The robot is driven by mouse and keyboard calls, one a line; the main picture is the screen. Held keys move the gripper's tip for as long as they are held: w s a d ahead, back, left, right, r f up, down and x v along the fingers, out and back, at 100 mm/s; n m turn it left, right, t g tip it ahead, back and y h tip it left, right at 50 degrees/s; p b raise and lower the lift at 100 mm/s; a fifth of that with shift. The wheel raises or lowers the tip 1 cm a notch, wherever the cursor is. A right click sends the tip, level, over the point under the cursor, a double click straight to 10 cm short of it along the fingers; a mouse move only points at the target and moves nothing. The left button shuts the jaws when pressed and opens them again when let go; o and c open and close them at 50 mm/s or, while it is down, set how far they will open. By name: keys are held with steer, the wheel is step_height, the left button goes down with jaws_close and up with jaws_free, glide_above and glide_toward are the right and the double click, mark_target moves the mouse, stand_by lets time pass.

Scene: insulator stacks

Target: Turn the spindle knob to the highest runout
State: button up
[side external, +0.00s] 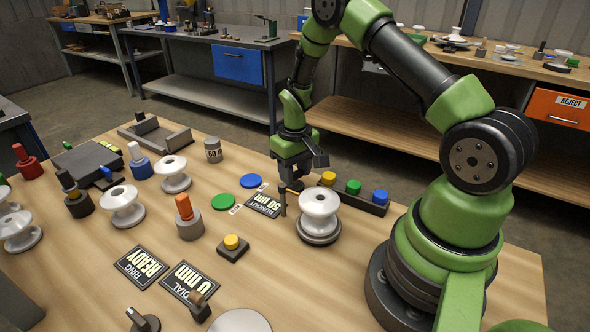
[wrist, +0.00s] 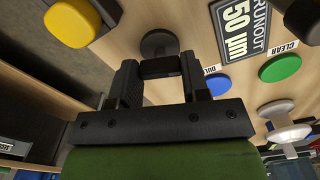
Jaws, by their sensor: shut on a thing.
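In the side external view my gripper (side external: 286,208) points down beside a white insulator (side external: 319,203), which stands on a round dark base (side external: 319,236). In the wrist view my gripper (wrist: 160,72) has its two fingers on either side of a dark bar (wrist: 160,66), shut on it. A dark round part (wrist: 158,42) shows just past the bar; together they look like the spindle knob. The fingers mostly hide the knob in the side view. A runout placard (side external: 263,204) reads 50 µm and also shows in the wrist view (wrist: 245,25).
A green disc (side external: 222,201) and a blue disc (side external: 250,181) lie left of my gripper. A dark strip (side external: 375,207) with yellow, green and blue buttons stands behind the insulator. Dial (side external: 189,281) and ring (side external: 141,266) placards lie in front. Several other insulators stand at the left.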

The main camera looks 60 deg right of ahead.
steer(key=o, duration=0.9)
step_height(320, 180, up, 10)
steer(key=shift+r, duration=0.1)
step_height(320, 180, up, 7)
steer(key=t, duration=0.1)
glide_above(295, 172)
steer(key=a, duration=0.3)
steer(key=s+a+r+t, duration=0.4)
steer(key=s+a+r, duration=0.5)
steer(key=s+r, duration=0.1)
steer(key=s+a, duration=0.1)
steer(key=s, duration=0.1)
steer(key=s+a+r+t+y, duration=0.1)
steer(key=s, duration=0.1)
steer(key=s+a+t+y, duration=0.1)
steer(key=s, duration=0.2)
steer(key=shift+s+a+r, duration=0.1)
steer(key=shift+a+r, duration=0.05)
steer(key=shift+r, duration=0.1)
